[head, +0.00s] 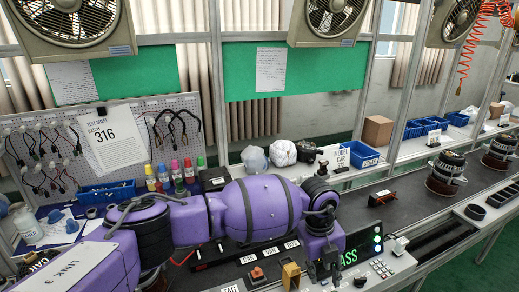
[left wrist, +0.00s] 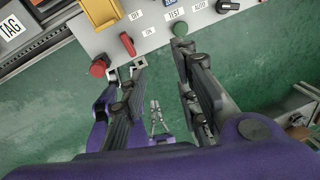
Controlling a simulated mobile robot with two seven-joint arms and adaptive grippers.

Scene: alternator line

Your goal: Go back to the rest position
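My left arm (head: 255,208) reaches across the head view from the left, over the bench. Its gripper (head: 325,268) hangs at the front edge, above the control panel and in front of the display. In the left wrist view, the two dark fingers of the left gripper (left wrist: 160,70) are spread apart with nothing between their tips. Their tips are close to the panel (left wrist: 155,30), near a red switch (left wrist: 127,44) and a green button (left wrist: 180,28).
The display (head: 365,250) is lit green, its text partly covered by my arm. Alternators (head: 445,172) stand on the dark line at right. A pegboard (head: 105,140), blue bins (head: 107,192) and coloured bottles (head: 176,172) are behind my arm. Green floor (left wrist: 50,110) is open below the panel.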

